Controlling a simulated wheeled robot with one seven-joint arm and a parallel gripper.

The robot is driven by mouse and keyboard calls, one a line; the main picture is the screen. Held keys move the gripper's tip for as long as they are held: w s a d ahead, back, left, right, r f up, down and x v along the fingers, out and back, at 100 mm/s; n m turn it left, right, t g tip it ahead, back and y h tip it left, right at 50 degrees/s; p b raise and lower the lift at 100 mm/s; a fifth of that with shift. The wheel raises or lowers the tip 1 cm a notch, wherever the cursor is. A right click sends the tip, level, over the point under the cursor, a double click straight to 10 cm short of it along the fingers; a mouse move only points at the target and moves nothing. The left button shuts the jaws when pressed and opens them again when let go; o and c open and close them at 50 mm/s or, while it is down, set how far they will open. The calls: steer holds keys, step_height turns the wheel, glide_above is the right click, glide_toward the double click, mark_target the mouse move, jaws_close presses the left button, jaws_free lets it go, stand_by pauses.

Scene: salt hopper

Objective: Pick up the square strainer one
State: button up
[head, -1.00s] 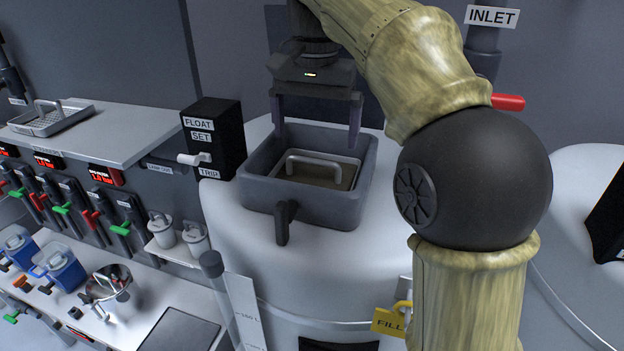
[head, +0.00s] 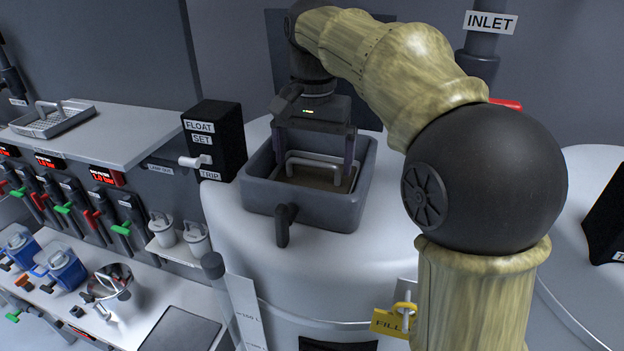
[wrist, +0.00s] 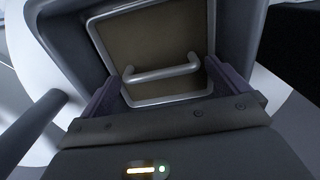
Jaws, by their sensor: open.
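The square strainer (head: 297,181) sits inside the grey square hopper (head: 340,216) on top of the white tank. It has a pale metal rim, a brownish floor and a raised bar handle (head: 315,160). My gripper (head: 314,178) is open and points down into the hopper, one finger towards each end of the handle. In the wrist view the strainer (wrist: 150,45) and its handle (wrist: 162,73) show between the two fingers (wrist: 160,85). I see no finger clearly touching the handle. The fingertips' exact depth is hard to tell.
The hopper's walls stand close around my fingers, and a dark lever (head: 283,226) sticks out at its front. A float-set box (head: 215,140) stands to the left. Another tray with a handle (head: 52,120) lies on the left shelf (head: 125,140). A red handle (head: 507,104) is behind my arm.

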mark_target(312, 162)
steer(key=c, duration=1.3)
steer(key=shift+o, duration=0.2)
steer(key=shift+r, duration=0.1)
steer(key=shift+s+r+b, duration=0.1)
steer(key=shift+b, duration=0.3)
step_height(312, 162, up, 11)
steer(key=p, duration=0.2)
steer(key=s+a+b, duration=0.2)
steer(key=s+a, duration=0.1)
steer(key=s, duration=0.6)
steer(key=s+a+b, duration=0.1)
steer(key=s+a, duration=0.3)
steer(key=s, duration=0.5)
steer(key=shift+s+b, duration=0.3)
steer(key=shift+b, duration=0.05)
steer(key=shift+r, duration=0.1)
